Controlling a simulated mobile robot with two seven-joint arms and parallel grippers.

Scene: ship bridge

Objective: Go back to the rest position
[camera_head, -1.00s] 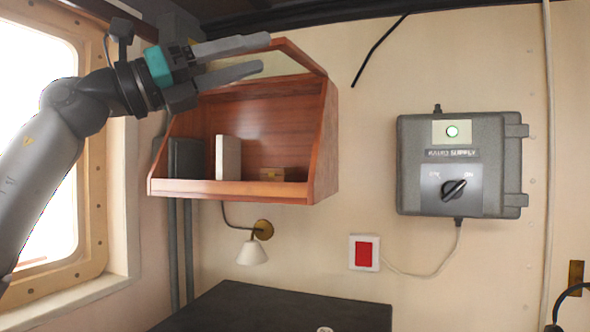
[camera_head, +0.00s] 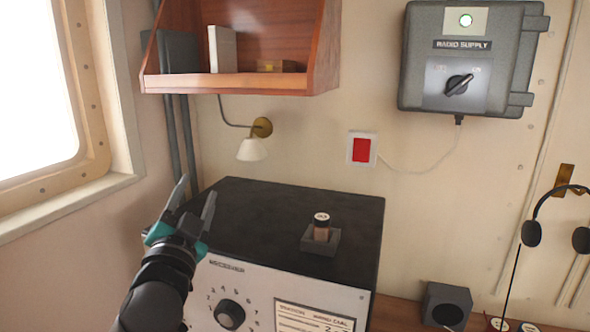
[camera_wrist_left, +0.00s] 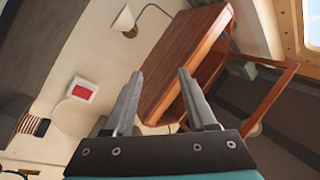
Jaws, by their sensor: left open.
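My left gripper (camera_head: 193,203) is open and empty, in front of the left side of the black-topped receiver (camera_head: 262,200). Its fingers point up in the head view. In the left wrist view the two fingers (camera_wrist_left: 160,88) stand apart with nothing between them, and the wooden shelf (camera_wrist_left: 175,62) shows beyond them. My right gripper is not in any view.
The shelf (camera_head: 245,83) hangs on the wall with a white book (camera_head: 222,50). A radio supply box (camera_head: 470,60), a red switch (camera_head: 361,149) and a wall lamp (camera_head: 252,149) are mounted there. A small cylinder (camera_head: 321,227) stands in a holder on the receiver. Headphones (camera_head: 532,232) hang right.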

